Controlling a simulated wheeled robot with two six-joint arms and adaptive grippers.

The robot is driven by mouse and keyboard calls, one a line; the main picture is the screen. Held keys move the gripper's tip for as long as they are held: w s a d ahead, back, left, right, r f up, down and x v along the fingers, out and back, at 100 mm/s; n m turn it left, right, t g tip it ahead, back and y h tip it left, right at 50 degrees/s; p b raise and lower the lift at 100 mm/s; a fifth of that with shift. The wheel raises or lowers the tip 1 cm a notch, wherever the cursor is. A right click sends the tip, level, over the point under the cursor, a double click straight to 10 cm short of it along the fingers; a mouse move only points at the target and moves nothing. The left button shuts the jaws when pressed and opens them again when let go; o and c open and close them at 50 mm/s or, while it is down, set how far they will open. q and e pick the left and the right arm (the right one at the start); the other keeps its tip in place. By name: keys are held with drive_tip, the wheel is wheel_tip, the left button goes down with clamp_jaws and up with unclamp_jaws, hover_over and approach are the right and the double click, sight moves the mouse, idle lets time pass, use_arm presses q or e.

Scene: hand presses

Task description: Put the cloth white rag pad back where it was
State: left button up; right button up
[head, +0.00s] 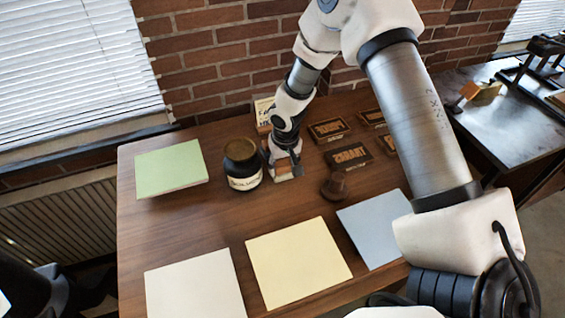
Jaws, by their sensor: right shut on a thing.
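My right gripper (284,168) reaches down to the table between the dark jar and the stamps. It is shut on a small block-like thing with a brown part and a pale whitish part, which looks like the white rag pad (284,177). The fingers hide much of it. It is at or just above the wooden table (205,222); I cannot tell if it touches. Dark parts of my left arm show at the lower left edge, but I cannot make out its gripper.
A dark labelled jar (241,165) stands close left of the gripper. A brown knobbed stamp (335,186) and several dark lettered blocks (348,155) lie to the right. A small card (265,112) stands behind. Green (170,167), white (195,287), yellow (298,262) and blue (372,228) sheets lie around.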

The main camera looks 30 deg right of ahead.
sight(285, 177)
drive_tip(key=shift+s+r, duration=0.15)
drive_tip(key=shift+s, duration=0.05)
drive_tip(key=shift+a+f+b, duration=0.1)
drive_tip(key=shift+f+b, duration=0.15)
drive_tip(key=shift+b, duration=0.05)
drive_tip(key=o, duration=1)
drive_tip(key=shift+o, duration=0.5)
drive_tip(key=shift+w, duration=0.1)
drive_tip(key=shift+r+p, duration=0.5)
wheel_tip(285, 177, up, 11)
drive_tip(key=s+b, duration=0.1)
drive_tip(key=b, duration=0.1)
drive_tip(key=shift+s+a+r+b, duration=0.15)
drive_tip(key=shift+s+r+b, duration=0.05)
drive_tip(key=shift+s+b, duration=0.15)
